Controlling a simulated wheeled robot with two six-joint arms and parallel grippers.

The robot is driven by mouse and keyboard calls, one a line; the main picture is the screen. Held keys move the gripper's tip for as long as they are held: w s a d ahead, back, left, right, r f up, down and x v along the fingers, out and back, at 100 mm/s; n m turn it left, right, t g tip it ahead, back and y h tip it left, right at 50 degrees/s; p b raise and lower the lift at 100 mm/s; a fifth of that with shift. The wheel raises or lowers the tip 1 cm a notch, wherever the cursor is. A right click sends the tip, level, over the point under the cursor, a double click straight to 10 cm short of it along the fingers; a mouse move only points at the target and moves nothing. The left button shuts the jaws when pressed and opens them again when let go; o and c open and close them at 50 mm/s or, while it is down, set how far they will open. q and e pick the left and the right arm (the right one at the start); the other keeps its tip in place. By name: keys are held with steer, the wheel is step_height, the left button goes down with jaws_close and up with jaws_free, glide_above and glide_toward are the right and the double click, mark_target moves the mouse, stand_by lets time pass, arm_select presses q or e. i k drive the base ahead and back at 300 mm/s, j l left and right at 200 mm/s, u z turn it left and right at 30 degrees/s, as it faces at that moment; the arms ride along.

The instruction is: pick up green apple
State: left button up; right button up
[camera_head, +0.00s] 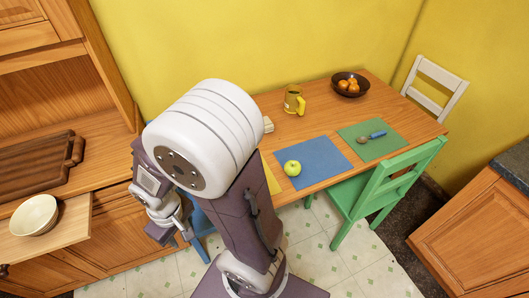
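The green apple (292,168) sits on the blue placemat (322,160) near the front edge of the wooden table. My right gripper (172,232) hangs low to the left of the table, well apart from the apple. It is small and partly covered by my arm, so I cannot tell whether its fingers are open or shut. My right arm fills the middle of the view and hides the left part of the table. My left gripper is not in view.
A green chair (375,190) stands at the table's front right, a white chair (433,88) at its far end. The table also holds a yellow mug (294,100), a dark fruit bowl (338,83) and a green placemat (391,145). A pale bowl (35,215) is at left.

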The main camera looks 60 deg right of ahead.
mark_target(293, 168)
steer(key=z, duration=2.6)
steer(key=i+u, duration=0.15)
steer(key=u, duration=0.25)
steer(key=i+l+u, duration=0.15)
steer(key=u, duration=0.2)
steer(key=i+l+u, duration=0.15)
steer(key=u, duration=0.25)
